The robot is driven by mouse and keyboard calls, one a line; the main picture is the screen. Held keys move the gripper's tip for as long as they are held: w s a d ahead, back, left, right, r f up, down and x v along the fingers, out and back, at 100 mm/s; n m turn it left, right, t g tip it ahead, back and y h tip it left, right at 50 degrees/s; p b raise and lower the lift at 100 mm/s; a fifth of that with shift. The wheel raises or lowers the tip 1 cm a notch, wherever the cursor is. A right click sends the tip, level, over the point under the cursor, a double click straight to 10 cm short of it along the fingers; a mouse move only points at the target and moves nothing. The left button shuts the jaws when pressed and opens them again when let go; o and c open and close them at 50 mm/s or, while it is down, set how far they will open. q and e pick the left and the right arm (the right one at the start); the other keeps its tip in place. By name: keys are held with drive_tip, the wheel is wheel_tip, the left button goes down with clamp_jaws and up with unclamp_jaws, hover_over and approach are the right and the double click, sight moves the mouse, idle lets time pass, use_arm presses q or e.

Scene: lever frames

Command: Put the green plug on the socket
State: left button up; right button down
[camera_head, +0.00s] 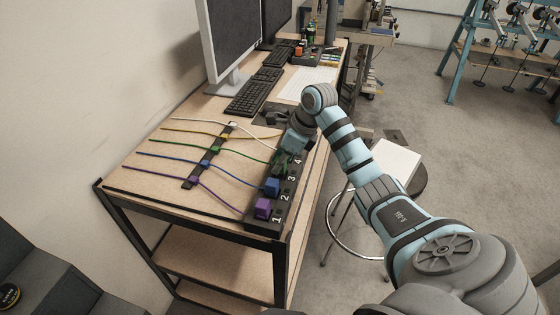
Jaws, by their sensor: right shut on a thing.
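The black socket block (286,185) lies along the right edge of the desk, marked with white numbers 1 to 4. The green plug (277,168) is at the end of the green cable (228,150), beside number 3 and mostly hidden under my right gripper. My right gripper (281,161) points down over the block and is shut on the green plug. Whether the plug is seated or just above the socket cannot be told. A purple plug (263,207) stands by number 1 and a blue plug (271,187) by number 2. My left gripper is out of view.
A black cable holder strip (190,182) crosses the cables on the desk (150,178). A yellow cable (190,131) and a white cable (205,121) lie farther back. Keyboards (254,92) and a monitor (232,40) stand beyond. A stool (395,165) is right of the desk.

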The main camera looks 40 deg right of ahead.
drive_tip(key=shift+f, duration=0.3)
drive_tip(key=shift+f, duration=0.1)
drive_tip(key=shift+f+b, duration=0.3)
drive_tip(key=c, duration=1.2)
unclamp_jaws()
drive_tip(key=shift+c, duration=0.2)
drive_tip(key=o, duration=0.4)
drive_tip(key=shift+r, duration=0.1)
